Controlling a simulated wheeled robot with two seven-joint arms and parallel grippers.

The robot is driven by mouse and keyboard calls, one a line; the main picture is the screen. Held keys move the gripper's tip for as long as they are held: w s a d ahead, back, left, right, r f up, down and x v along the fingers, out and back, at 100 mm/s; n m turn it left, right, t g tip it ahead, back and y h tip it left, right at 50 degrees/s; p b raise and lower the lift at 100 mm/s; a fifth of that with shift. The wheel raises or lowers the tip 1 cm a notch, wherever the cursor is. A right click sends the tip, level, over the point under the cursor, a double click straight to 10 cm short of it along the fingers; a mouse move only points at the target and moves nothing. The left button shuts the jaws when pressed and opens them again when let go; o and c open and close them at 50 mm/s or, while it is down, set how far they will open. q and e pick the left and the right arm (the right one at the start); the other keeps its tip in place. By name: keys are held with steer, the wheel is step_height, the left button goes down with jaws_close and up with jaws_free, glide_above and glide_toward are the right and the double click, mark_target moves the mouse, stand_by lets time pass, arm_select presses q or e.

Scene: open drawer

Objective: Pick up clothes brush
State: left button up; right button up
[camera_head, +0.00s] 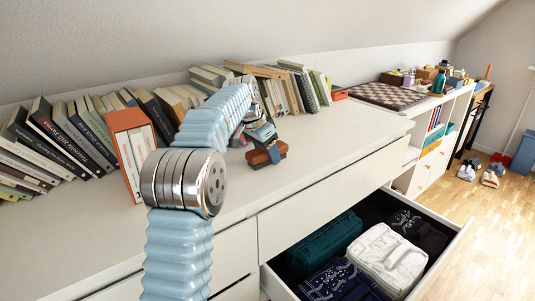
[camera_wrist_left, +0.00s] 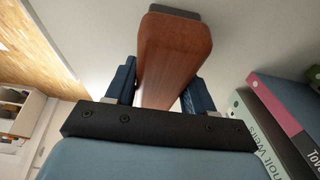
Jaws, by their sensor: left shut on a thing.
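The clothes brush (camera_head: 267,153) has a reddish-brown wooden body with a dark side. In the head view it is at the top of the white dresser (camera_head: 330,135), in front of the row of books. In the left wrist view the wooden brush (camera_wrist_left: 174,60) stands between the two blue fingers of my left gripper (camera_wrist_left: 165,85). My left gripper (camera_head: 265,140) is shut on it. I cannot tell whether the brush touches the dresser top. My right gripper is in neither view.
Books (camera_head: 72,135) lean in a row along the wall, with an orange box file (camera_head: 124,150) in front. A chessboard (camera_head: 388,95) lies to the right. Below, a drawer (camera_head: 437,262) stands open with folded clothes (camera_head: 392,254) inside. The dresser top right of the brush is clear.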

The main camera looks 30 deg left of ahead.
arm_select(q)
step_height(320, 180, up, 3)
steer(key=shift+r, duration=0.2)
steer(key=s+d+r+b, duration=0.2)
steer(key=s+d+r, duration=0.7)
steer(key=s, duration=0.1)
steer(key=shift+s+d+r, duration=0.15)
steer(key=shift+s+r, duration=0.05)
steer(key=shift+s, duration=0.1)
